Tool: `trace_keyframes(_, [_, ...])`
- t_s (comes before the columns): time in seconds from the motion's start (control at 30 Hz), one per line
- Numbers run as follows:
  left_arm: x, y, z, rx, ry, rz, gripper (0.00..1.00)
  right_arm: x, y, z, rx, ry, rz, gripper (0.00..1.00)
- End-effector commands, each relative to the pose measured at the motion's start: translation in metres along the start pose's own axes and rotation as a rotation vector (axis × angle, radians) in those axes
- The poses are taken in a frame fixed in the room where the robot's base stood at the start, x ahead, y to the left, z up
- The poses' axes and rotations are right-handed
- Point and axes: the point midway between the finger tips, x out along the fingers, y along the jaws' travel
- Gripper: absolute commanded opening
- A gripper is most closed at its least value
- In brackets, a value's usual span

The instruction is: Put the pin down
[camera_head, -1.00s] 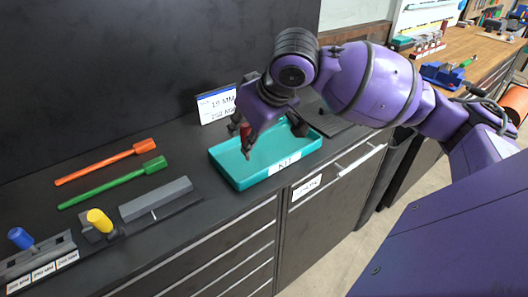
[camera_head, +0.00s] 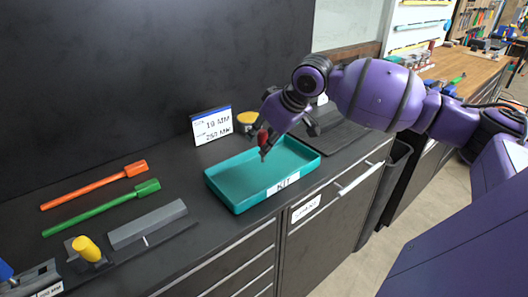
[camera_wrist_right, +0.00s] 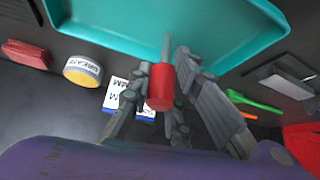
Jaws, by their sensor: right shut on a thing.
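The pin has a red head and a grey shank. My right gripper (camera_head: 268,142) is shut on the pin, whose red head shows between the fingers in the head view (camera_head: 262,137) and in the right wrist view (camera_wrist_right: 160,88). The shank points down over the teal tray labelled KIT (camera_head: 223,196). The pin appears to be above the tray floor; whether its tip touches cannot be told. The tray also shows in the right wrist view (camera_wrist_right: 110,38) and looks empty. My left gripper is out of view.
A size sign (camera_head: 212,125) and a yellow roll (camera_head: 246,118) stand behind the tray. Left of it lie an orange tool (camera_head: 95,187), a green tool (camera_head: 100,208), a grey block (camera_head: 148,224) and a yellow-headed pin (camera_head: 88,248). Bare dark counter lies between these and the tray.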

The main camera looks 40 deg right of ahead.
Motion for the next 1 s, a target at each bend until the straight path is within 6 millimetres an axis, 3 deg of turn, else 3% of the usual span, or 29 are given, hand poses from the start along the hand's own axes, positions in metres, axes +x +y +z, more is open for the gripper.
trace_keyframes(0.3, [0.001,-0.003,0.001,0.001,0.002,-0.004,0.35,0.022,0.015,0.005,0.003,-0.001,0.0,0.0])
trace_keyframes(0.5, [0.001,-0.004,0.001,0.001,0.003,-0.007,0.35,0.044,0.014,0.02,0.0,0.001,-0.001,0.0])
trace_keyframes(0.87, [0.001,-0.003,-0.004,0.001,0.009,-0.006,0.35,0.047,0.014,0.021,-0.001,0.002,0.0,0.0])
trace_keyframes(0.9, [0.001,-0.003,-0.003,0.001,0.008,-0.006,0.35,0.047,0.014,0.022,-0.001,0.002,0.001,0.21])
trace_keyframes(1.0, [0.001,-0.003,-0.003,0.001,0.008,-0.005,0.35,0.047,0.014,0.022,-0.001,0.002,0.0,0.35])
